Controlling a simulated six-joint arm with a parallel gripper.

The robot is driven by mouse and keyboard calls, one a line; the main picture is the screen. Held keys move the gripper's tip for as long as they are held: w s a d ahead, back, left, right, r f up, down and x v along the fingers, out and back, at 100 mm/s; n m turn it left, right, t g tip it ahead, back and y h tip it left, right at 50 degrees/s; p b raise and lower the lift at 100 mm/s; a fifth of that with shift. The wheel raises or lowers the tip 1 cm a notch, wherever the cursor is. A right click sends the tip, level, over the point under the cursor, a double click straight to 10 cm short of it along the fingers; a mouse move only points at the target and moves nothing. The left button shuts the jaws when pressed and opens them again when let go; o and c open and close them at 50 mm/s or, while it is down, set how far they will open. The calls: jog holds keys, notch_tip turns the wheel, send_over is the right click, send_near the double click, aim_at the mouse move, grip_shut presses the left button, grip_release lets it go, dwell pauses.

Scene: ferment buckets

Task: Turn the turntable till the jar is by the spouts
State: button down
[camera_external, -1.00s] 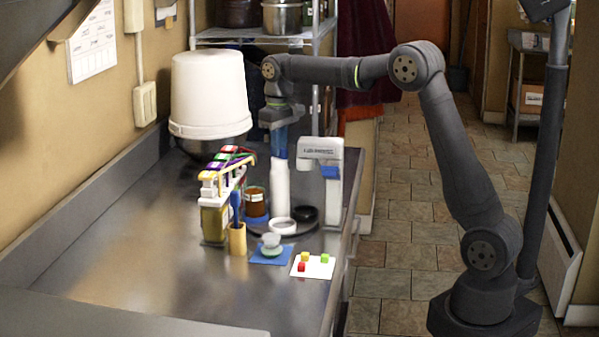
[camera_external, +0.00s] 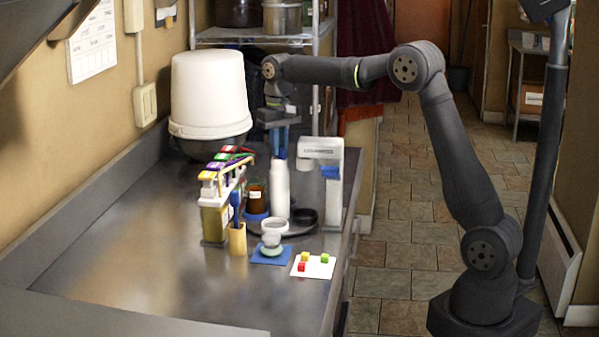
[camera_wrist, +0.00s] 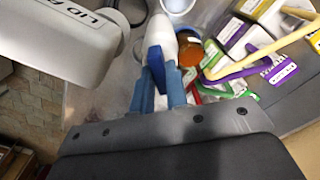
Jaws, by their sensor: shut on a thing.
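The dark round turntable (camera_external: 259,232) stands on the steel counter. The amber jar (camera_external: 257,197) with a pale label sits on its left side, close to the row of coloured spouts (camera_external: 226,160). In the wrist view the amber jar (camera_wrist: 190,50) lies just right of my fingers, beside the spouts (camera_wrist: 252,65). A white bottle-shaped post (camera_external: 279,190) rises at about the turntable's middle.
A lid press (camera_external: 323,150) stands to the right of the turntable. A white cup (camera_external: 274,228) and a black ring (camera_external: 306,217) are at the turntable's front and right. A white bucket (camera_external: 209,95) stands behind. The front-left counter is clear.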

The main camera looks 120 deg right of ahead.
jog(key=shift+r, duration=0.1)
jog(key=c, duration=1.4)
grip_release()
jog(key=shift+c, duration=0.2)
notch_tip(320, 180, up, 17)
jog(key=shift+r, duration=0.2)
jog(key=shift+f, duration=0.1)
notch_tip(320, 180, down, 17)
jog(key=shift+f, duration=0.2)
jog(key=shift+r, duration=0.1)
